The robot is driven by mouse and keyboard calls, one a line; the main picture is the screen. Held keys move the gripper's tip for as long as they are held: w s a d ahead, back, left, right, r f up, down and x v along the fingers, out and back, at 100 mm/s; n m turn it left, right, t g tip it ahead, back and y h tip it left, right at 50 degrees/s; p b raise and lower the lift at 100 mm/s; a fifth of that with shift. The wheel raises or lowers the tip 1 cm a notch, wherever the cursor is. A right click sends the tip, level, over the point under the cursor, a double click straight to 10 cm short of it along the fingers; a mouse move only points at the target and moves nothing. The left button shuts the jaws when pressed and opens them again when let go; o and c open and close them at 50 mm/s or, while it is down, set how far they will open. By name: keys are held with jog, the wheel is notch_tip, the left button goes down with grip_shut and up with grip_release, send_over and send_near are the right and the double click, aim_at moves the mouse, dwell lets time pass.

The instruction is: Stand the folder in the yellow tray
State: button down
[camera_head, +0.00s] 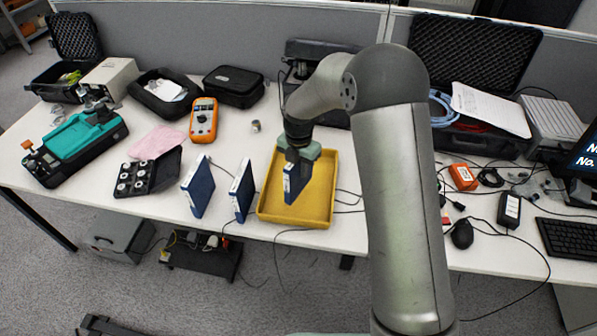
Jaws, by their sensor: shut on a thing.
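My gripper (297,168) is over the yellow tray (322,212) and is shut on a blue folder (292,187) with a pale spine. The held folder is upright inside the tray's outline. Its upper part is hidden by my gripper, and I cannot tell whether its bottom touches the tray floor. Two similar blue folders stand upright on the table left of the tray: a nearer one (243,190) close to the tray's left wall and another (198,187) further left.
An orange multimeter (203,120), a dark tray of round weights (147,173) and a teal device (83,142) lie to the left. A small metal cylinder (256,126) stands behind the tray. Cables run on the table right of the tray.

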aim_at(298, 175)
jog(key=shift+w+f, duration=0.4)
jog(key=shift+f+p, duration=0.3)
jog(key=shift+f, duration=1.2)
jog(key=shift+f, duration=0.1)
jog(key=shift+f, duration=0.2)
jog(key=c, duration=1.3)
grip_release()
jog(key=shift+r, duration=0.1)
